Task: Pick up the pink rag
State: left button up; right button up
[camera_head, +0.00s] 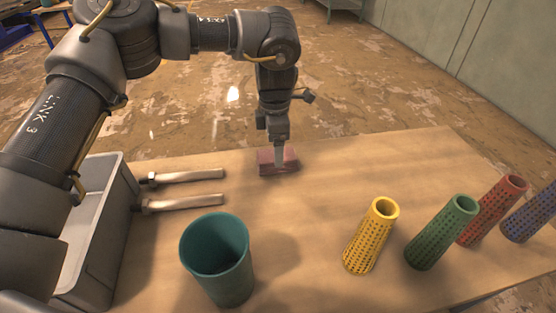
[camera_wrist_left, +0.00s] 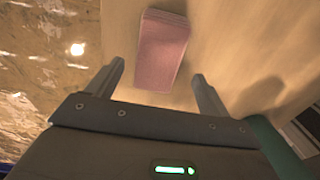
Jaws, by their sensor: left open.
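The pink rag (camera_head: 290,161) lies folded on the wooden table near its far edge. In the left wrist view the rag (camera_wrist_left: 163,50) lies ahead of the fingers, in line with the gap between them. My left gripper (camera_head: 280,162) points down over the rag and hides part of it in the head view. In the left wrist view my left gripper (camera_wrist_left: 160,80) is open, with nothing between its fingers. I cannot tell exactly how high the fingertips are above the table. My right gripper is in neither view.
A teal cup (camera_head: 222,260) stands at the front. A grey bin (camera_head: 112,225) is at the left, with two handled tools (camera_head: 190,176) (camera_head: 185,203) beside it. Yellow (camera_head: 368,240), green (camera_head: 440,235), red (camera_head: 490,212) and blue (camera_head: 532,218) perforated cylinders stand at the right. The table is clear around the rag.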

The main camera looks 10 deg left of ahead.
pick_arm(q)
jog(key=f, duration=0.4)
jog(key=shift+w+f, duration=0.25)
jog(key=shift+f, duration=0.1)
jog(key=c, duration=1.1)
